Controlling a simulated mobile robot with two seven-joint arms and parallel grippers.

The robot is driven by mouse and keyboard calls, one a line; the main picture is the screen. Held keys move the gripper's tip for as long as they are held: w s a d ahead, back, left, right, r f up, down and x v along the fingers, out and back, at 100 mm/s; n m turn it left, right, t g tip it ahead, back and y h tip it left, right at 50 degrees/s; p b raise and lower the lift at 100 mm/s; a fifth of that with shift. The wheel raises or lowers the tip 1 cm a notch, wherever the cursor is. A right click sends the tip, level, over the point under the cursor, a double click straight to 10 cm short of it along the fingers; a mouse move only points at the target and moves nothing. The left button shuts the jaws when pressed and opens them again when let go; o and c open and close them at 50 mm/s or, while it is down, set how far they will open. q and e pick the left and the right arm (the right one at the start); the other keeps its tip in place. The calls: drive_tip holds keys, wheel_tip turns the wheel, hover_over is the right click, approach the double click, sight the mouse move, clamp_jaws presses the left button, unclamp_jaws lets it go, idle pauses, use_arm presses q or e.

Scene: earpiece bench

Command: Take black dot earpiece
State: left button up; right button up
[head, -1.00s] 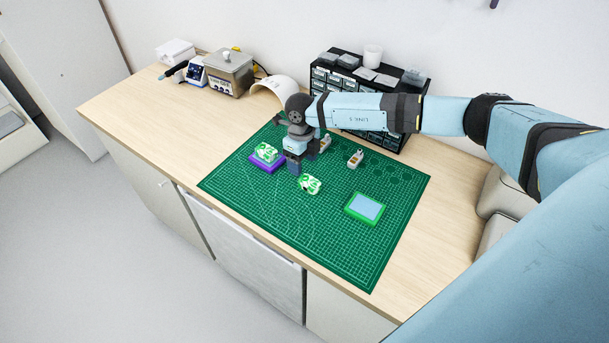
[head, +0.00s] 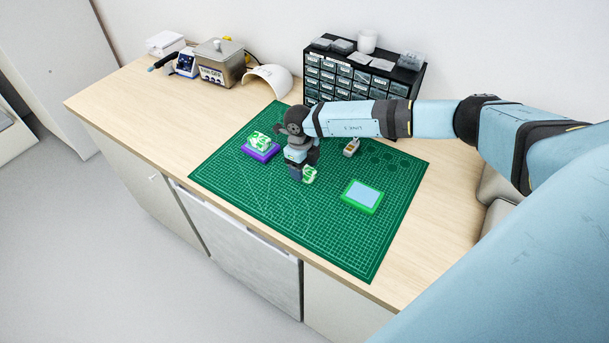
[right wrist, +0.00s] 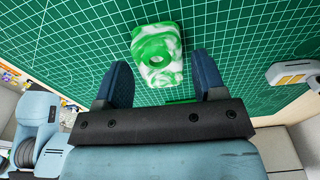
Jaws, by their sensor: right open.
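A green-and-white marbled piece (head: 310,175) lies on the green cutting mat. It also shows in the right wrist view (right wrist: 157,55), with a round recess in its face. My right gripper (head: 299,174) is over the mat beside this piece and hides part of it in the head view. In the right wrist view my right gripper (right wrist: 162,66) is open and empty, with the piece ahead of its fingertips. A second marbled piece (head: 259,141) sits on a purple block (head: 262,154) to the left. No black dot can be made out on either. My left gripper is not in view.
A green tray with a pale blue face (head: 362,197) lies right on the mat (head: 330,240). A small grey-beige item (head: 351,147) stands behind. Drawer cabinet (head: 355,75), cream half-shell (head: 268,79) and metal bath (head: 220,64) line the back. The mat's front is clear.

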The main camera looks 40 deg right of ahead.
sight(304, 169)
drive_tip(key=shift+f, duration=0.25)
drive_tip(key=c, duration=0.8)
drive_tip(key=shift+r+p, duration=1)
drive_tip(key=shift+r, duration=0.65)
drive_tip(key=shift+r+p, duration=1.4)
drive_tip(key=shift+r, duration=0.95)
